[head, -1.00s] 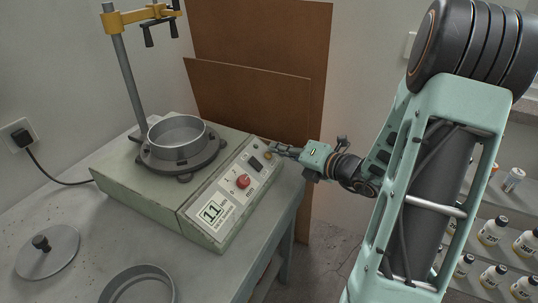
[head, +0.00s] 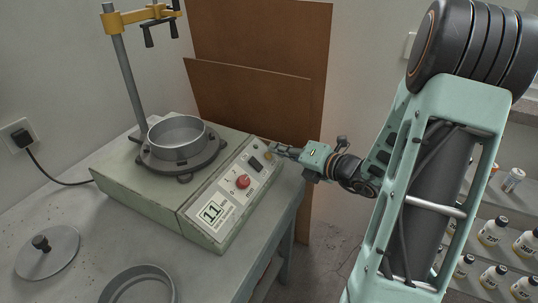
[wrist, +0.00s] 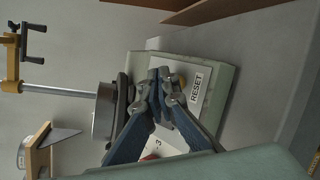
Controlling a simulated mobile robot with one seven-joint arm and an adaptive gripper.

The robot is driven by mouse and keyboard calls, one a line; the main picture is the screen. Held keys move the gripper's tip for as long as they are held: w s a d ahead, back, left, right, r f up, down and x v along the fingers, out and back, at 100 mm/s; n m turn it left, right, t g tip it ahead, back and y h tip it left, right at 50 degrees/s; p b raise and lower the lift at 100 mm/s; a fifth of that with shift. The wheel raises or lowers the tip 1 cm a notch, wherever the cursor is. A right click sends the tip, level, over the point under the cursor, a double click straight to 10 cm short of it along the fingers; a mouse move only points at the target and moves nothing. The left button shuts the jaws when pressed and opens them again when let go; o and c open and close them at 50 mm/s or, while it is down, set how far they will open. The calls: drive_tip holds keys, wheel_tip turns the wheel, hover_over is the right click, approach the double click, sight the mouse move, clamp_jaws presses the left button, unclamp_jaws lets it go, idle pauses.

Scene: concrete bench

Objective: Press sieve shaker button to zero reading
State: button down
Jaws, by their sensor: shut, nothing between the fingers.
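The sieve shaker (head: 150,197) is a pale green-grey box on the bench with a sloping control panel along its right side. The panel has a dark display (head: 256,163), too small to read, a red knob (head: 243,182) and a small yellowish button (head: 268,155) at its far end. In the wrist view the yellowish button (wrist: 182,81) sits beside a RESET label (wrist: 197,87). My gripper (head: 273,151) is shut and empty, its tips at the far end of the panel close to this button. In the wrist view my fingertips (wrist: 160,76) are just left of it; contact cannot be told.
A metal sieve pan (head: 178,138) sits on the shaker beside a post with a yellow clamp (head: 140,15). A lid (head: 48,250) and a ring (head: 138,285) lie on the front bench. Brown boards (head: 255,95) stand behind. Shelved bottles (head: 493,232) are at right.

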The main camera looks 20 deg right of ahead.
drive_tip(key=shift+w+a+f, duration=0.1)
drive_tip(key=shift+w+f, duration=0.05)
drive_tip(key=shift+f, duration=0.2)
drive_tip(key=shift+w+a+f, duration=0.15)
drive_tip(key=shift+a+f, duration=0.05)
drive_tip(key=shift+f, duration=0.15)
idle(0.6)
drive_tip(key=shift+r, duration=0.15)
drive_tip(key=shift+s+d+r+p, duration=0.3)
drive_tip(key=shift+r+p, duration=0.25)
drive_tip(key=shift+p, duration=0.1)
drive_tip(key=shift+r, duration=0.1)
drive_tip(key=r+p, duration=0.1)
drive_tip(key=s+d+r+p, duration=0.1)
drive_tip(key=p, duration=0.1)
drive_tip(key=s+d+r+p, duration=0.1)
drive_tip(key=r, duration=0.1)
drive_tip(key=shift+p, duration=0.35)
idle(0.6)
